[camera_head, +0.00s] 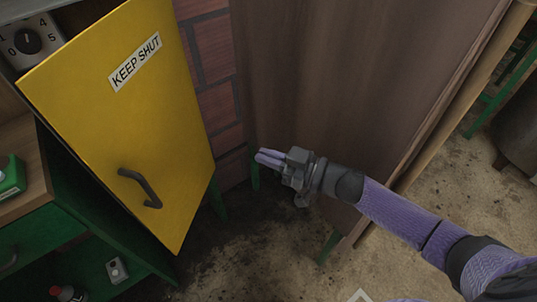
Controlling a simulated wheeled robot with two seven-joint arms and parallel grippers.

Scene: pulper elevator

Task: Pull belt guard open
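The belt guard (128,108) is a yellow panel with a "KEEP SHUT" label (134,62), at the left of the head view. A dark bar handle (141,187) sits near its lower edge. The panel stands at an angle to the green frame on its left; how far open it is, I cannot tell. My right gripper (268,158) is to the right of the guard, apart from it and from the handle. My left gripper is out of view.
A dial box (28,41) is at the top left. A green cabinet (45,233) with a wooden top stands below it. A brown wooden panel (345,85) is behind my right arm, beside a brick wall (217,60). Dirty floor (235,265) lies below.

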